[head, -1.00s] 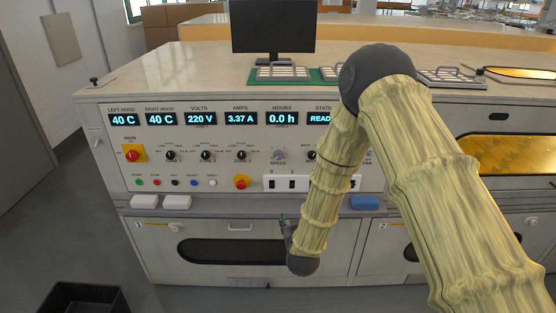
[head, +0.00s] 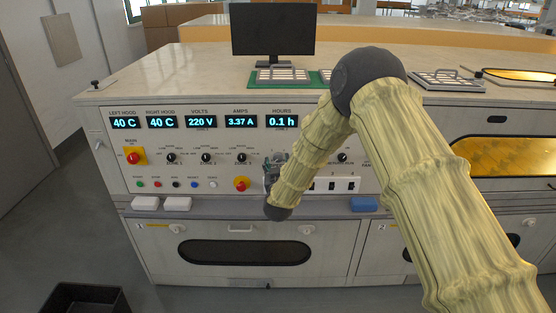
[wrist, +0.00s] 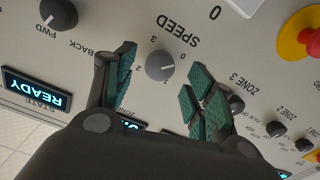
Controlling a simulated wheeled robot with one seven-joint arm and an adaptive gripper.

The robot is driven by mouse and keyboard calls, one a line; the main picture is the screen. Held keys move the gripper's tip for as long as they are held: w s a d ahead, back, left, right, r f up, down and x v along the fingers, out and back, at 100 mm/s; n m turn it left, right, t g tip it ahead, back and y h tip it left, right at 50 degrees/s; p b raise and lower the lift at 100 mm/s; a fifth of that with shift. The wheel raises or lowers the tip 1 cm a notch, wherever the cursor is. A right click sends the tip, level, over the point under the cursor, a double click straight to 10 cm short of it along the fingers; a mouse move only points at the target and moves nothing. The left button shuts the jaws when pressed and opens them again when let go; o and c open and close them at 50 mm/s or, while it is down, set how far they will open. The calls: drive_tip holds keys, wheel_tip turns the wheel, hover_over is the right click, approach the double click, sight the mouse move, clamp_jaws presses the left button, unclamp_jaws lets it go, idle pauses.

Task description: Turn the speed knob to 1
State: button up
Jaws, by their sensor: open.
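My gripper (wrist: 163,76) is open, with one dark green-padded finger on each side of the knob in that picture. I see clear gaps and no contact. In the head view my gripper (head: 275,165) is in front of the panel and hides the knob.
A red and yellow emergency button (head: 241,184) and the zone 3 knob (head: 241,157) are left of my gripper. The fwd/back knob (wrist: 58,14) is nearby. The state display (wrist: 37,89) reads READY.

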sight(278, 157)
drive_tip(key=shift+w, duration=1.2)
drive_tip(key=c, duration=1)
drive_tip(key=shift+f, duration=0.1)
